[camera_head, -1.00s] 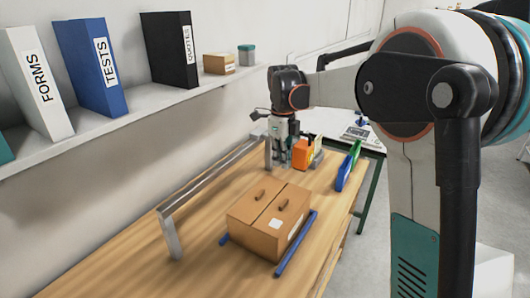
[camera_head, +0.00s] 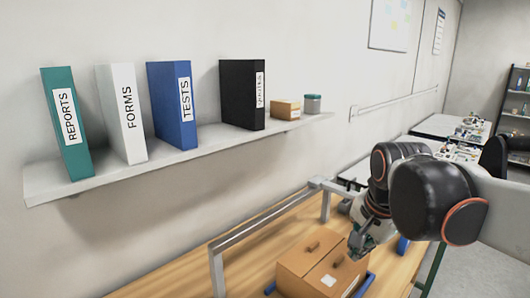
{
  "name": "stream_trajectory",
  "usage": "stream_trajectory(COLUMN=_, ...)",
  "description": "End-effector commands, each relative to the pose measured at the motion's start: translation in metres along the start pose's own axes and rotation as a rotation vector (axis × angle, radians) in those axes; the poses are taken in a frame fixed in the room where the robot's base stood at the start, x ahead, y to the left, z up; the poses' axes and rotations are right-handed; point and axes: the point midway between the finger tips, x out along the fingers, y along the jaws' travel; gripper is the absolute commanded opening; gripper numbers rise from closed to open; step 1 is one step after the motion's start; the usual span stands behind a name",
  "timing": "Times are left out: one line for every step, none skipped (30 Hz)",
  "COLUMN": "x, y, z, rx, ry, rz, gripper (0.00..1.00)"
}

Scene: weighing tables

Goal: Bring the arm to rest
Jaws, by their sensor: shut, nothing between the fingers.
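My gripper (camera_head: 357,247) is in the lower right of the head view, above the wooden table (camera_head: 260,255). Its fingers point down toward the far right part of a brown cardboard box (camera_head: 300,262). The gripper is small and partly hidden behind the black joints of my arm, but it looks shut and empty. I cannot tell how far it is above the box.
A metal rail (camera_head: 262,222) runs along the wall side of the table. A wall shelf (camera_head: 110,178) holds several binders, a small carton (camera_head: 285,110) and a teal-lidded jar (camera_head: 312,104). Blue strips flank the box. Other tables (camera_head: 438,126) stand behind.

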Motion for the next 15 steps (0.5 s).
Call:
stream_trajectory(x=0.001, y=0.013, z=0.009, rx=-0.073, ry=0.011, rz=-0.017, gripper=0.00)
stream_trajectory(x=0.001, y=0.018, z=0.013, rx=-0.121, ry=0.018, rz=-0.028, gripper=0.00)
stream_trajectory(x=0.001, y=0.026, z=0.018, rx=-0.186, ry=0.030, rz=-0.042, gripper=0.00)
stream_trajectory(x=0.001, y=0.032, z=0.022, rx=-0.235, ry=0.039, rz=-0.052, gripper=0.00)
stream_trajectory(x=0.002, y=0.038, z=0.026, rx=-0.284, ry=0.048, rz=-0.062, gripper=0.00)
stream_trajectory(x=0.003, y=0.046, z=0.032, rx=-0.349, ry=0.061, rz=-0.074, gripper=0.00)
stream_trajectory(x=0.004, y=0.052, z=0.036, rx=-0.398, ry=0.073, rz=-0.083, gripper=0.00)
stream_trajectory(x=0.005, y=0.058, z=0.040, rx=-0.447, ry=0.083, rz=-0.090, gripper=0.00)
stream_trajectory(x=0.007, y=0.065, z=0.045, rx=-0.512, ry=0.099, rz=-0.101, gripper=0.00)
stream_trajectory(x=0.009, y=0.071, z=0.049, rx=-0.559, ry=0.111, rz=-0.108, gripper=0.00)
stream_trajectory(x=0.011, y=0.077, z=0.053, rx=-0.608, ry=0.124, rz=-0.115, gripper=0.00)
stream_trajectory(x=0.013, y=0.084, z=0.058, rx=-0.669, ry=0.140, rz=-0.122, gripper=0.00)
stream_trajectory(x=0.015, y=0.089, z=0.061, rx=-0.712, ry=0.153, rz=-0.127, gripper=0.00)
stream_trajectory(x=0.018, y=0.094, z=0.065, rx=-0.755, ry=0.165, rz=-0.132, gripper=0.00)
stream_trajectory(x=0.020, y=0.100, z=0.069, rx=-0.806, ry=0.180, rz=-0.136, gripper=0.00)
